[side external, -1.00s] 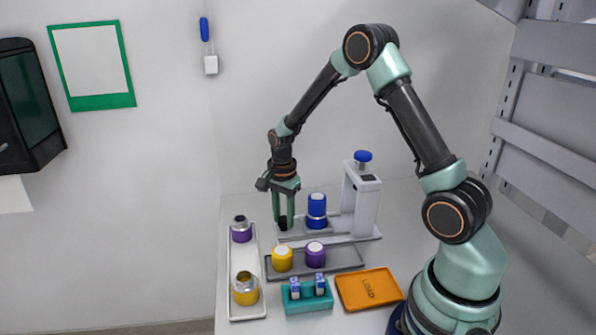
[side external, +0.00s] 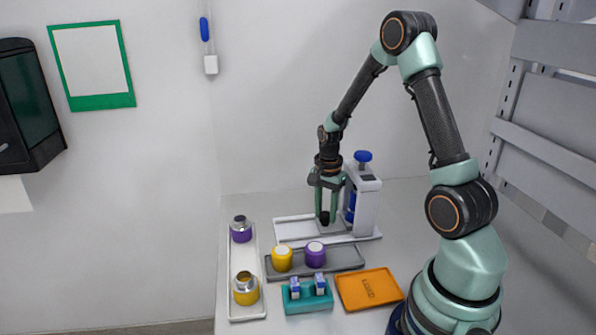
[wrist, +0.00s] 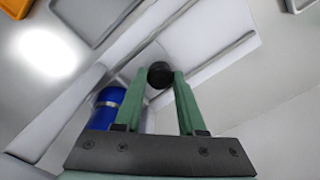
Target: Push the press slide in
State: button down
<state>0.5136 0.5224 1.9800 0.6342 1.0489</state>
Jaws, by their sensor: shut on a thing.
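The white press (side external: 368,207) with a blue top knob (side external: 362,156) stands at the back of the bench. Its pale slide (side external: 331,229) sits on a white base with a raised rim (side external: 292,232). My gripper (side external: 326,214) points down and is shut on the slide's black handle knob (wrist: 160,75). A blue cylinder (side external: 350,207) rides on the slide and is now inside the press, partly hidden by the press column. It also shows in the wrist view (wrist: 108,108), left of my fingers.
A grey tray (side external: 342,264) in front holds a yellow and a purple capped part. A white tray (side external: 248,309) at left holds two ringed parts. A teal holder (side external: 307,301) and an orange tray (side external: 369,288) lie nearer. The base's left part is clear.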

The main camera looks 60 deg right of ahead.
jog(key=shift+s+d, duration=0.15)
jog(key=shift+s, duration=0.05)
jog(key=c, duration=0.5)
grip_release()
notch_tip(320, 180, up, 12)
jog(key=shift+r, duration=0.1)
jog(key=s+a+r+n+t, duration=0.2)
jog(key=a+r+n, duration=0.2)
jog(key=a+n, duration=0.5)
jog(key=s+a+r+n+t, duration=0.3)
jog(key=a+r+n, duration=0.2)
jog(key=a+n, duration=0.3)
jog(key=shift+a+r+n+t, duration=0.2)
jog(key=shift+a+n+t, duration=0.15)
jog(key=shift+a, duration=0.9)
